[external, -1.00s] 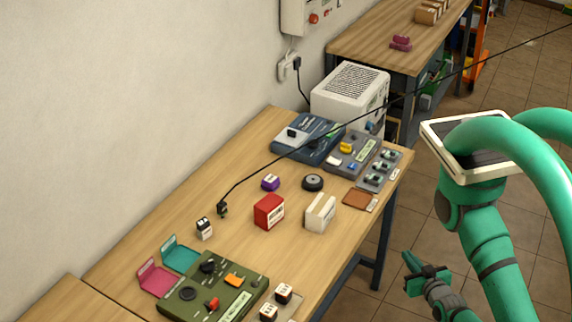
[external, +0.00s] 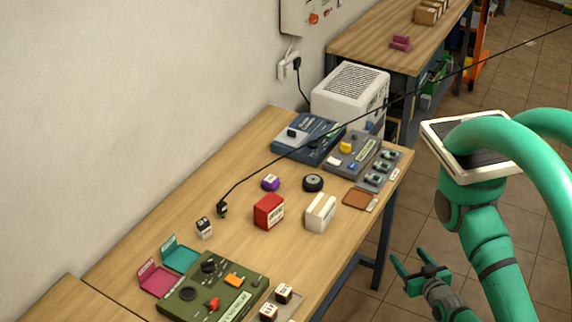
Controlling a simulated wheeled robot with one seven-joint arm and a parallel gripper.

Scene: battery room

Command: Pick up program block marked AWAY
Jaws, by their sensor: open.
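Several small blocks with white and dark faces are on the table: one block (external: 204,228) stands alone left of the middle, and two more, an upper block (external: 283,293) and a lower block (external: 268,312), sit at the front beside the green panel. Their markings are too small to read, so I cannot tell which says AWAY. My gripper (external: 414,262) is open and empty, off the table's right side over the floor, apart from all the blocks.
A green control panel (external: 240,299) with knobs lies at the front. Pink (external: 157,281) and teal (external: 181,257) trays stand behind it. A red box (external: 268,211) and a cream box (external: 320,212) stand mid-table. A black cable crosses the table. Grey and blue devices and a white unit (external: 349,92) fill the back.

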